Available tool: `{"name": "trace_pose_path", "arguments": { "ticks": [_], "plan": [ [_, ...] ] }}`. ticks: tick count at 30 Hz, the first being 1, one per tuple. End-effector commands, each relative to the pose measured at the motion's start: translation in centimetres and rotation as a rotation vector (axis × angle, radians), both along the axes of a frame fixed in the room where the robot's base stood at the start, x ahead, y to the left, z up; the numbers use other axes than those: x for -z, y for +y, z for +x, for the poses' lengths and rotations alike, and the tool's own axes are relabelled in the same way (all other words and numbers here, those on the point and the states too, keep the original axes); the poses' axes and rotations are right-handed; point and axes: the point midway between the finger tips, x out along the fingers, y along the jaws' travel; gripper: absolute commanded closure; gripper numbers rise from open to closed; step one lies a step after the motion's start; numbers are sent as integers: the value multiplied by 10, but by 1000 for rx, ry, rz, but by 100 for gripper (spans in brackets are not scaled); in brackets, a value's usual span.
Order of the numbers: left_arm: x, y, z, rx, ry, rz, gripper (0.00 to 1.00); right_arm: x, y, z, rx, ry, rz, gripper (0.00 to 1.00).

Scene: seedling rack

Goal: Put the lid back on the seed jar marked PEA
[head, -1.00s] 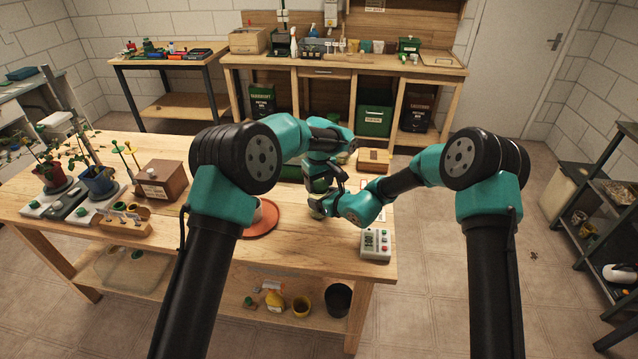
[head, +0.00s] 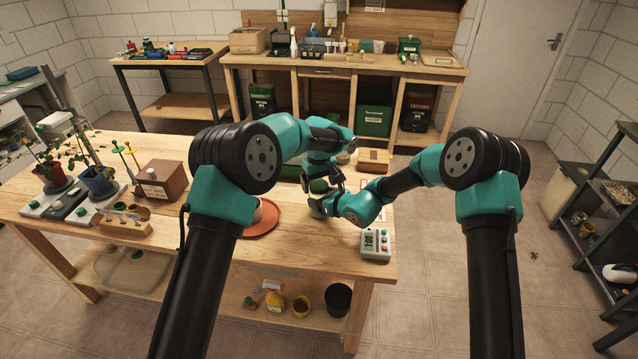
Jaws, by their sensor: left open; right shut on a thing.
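A small jar (head: 316,208) stands near the right end of the wooden table in the head view, mostly hidden by my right gripper. A green lid (head: 318,187) shows at its top; whether it sits fully flat is too small to tell. The jar's marking cannot be read. My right gripper (head: 322,206) comes in low from the right and is shut on the jar. My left gripper (head: 336,180) points down from above, open, just right of the lid. Whether its fingers touch the lid cannot be told.
A terracotta saucer (head: 276,217) with a pot lies left of the jar, partly behind my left arm. A wooden box (head: 373,157) lies behind, and a brown box (head: 161,182) is at left.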

Motion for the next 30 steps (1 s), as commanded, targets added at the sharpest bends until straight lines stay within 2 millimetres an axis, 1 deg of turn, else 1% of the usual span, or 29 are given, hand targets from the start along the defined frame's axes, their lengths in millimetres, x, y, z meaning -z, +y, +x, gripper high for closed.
{"name": "trace_pose_path", "arguments": {
  "ticks": [5,9,12,20,22,23,26,30],
  "plan": [
    [-16,-1,0,0,-1,0,12,0,0,0,0,0,0,93],
    [-33,-1,0,0,-3,-1,12,0,0,0,0,0,0,93],
    [-41,0,0,1,-2,-1,12,0,0,0,0,0,0,93],
    [-44,0,0,0,0,0,12,0,0,0,0,0,0,93],
    [-44,0,0,0,0,0,16,0,0,0,0,0,0,93],
    [-45,0,0,-3,0,0,16,0,0,0,0,0,0,93],
    [-51,0,0,-33,-2,0,16,0,0,0,0,0,0,93],
    [-67,0,1,-126,-3,-1,16,0,0,0,0,0,0,93]
  ]
}}
